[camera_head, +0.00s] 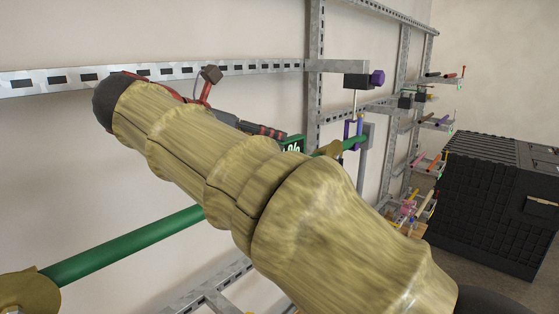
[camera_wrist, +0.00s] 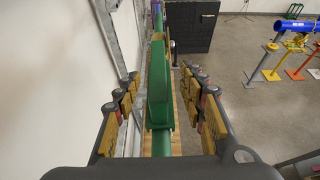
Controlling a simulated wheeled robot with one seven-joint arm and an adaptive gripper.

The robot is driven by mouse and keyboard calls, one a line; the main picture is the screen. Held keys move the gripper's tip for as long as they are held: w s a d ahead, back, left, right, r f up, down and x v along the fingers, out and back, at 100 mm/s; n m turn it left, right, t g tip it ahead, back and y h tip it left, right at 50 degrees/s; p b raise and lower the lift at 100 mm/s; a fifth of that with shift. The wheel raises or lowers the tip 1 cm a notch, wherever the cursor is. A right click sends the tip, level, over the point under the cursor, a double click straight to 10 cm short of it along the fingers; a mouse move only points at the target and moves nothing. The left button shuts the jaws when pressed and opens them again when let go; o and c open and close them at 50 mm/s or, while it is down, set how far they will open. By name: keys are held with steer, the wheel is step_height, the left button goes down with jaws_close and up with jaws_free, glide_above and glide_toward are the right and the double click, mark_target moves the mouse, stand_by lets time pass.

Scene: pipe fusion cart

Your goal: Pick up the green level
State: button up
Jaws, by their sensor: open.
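The green level (camera_head: 293,144) shows in the head view as a small green block with pale digits, sitting on a green pipe (camera_head: 128,246). My arm hides part of it. In the wrist view the level (camera_wrist: 158,88) stands upright along the pipe (camera_wrist: 161,143), between the two rows of finger pads. My gripper (camera_wrist: 160,78) is open around the level, with a visible gap on each side. In the head view my gripper (camera_head: 268,131) shows only in part behind my arm, its dark red-striped finger reaching beside the level.
A metal strut frame (camera_head: 315,60) stands along the wall behind the pipe. A black crate (camera_head: 490,200) is at the right. In the wrist view a blue pipe on coloured stands (camera_wrist: 296,27) is at the far right, with open floor before it.

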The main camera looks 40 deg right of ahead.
steer(key=x, duration=0.6)
steer(key=shift+w+d+p, duration=0.1)
steer(key=shift+p, duration=0.3)
steer(key=shift+w+d+f, duration=0.15)
steer(key=shift+d, duration=0.2)
steer(key=shift+c, duration=0.5)
jaws_close()
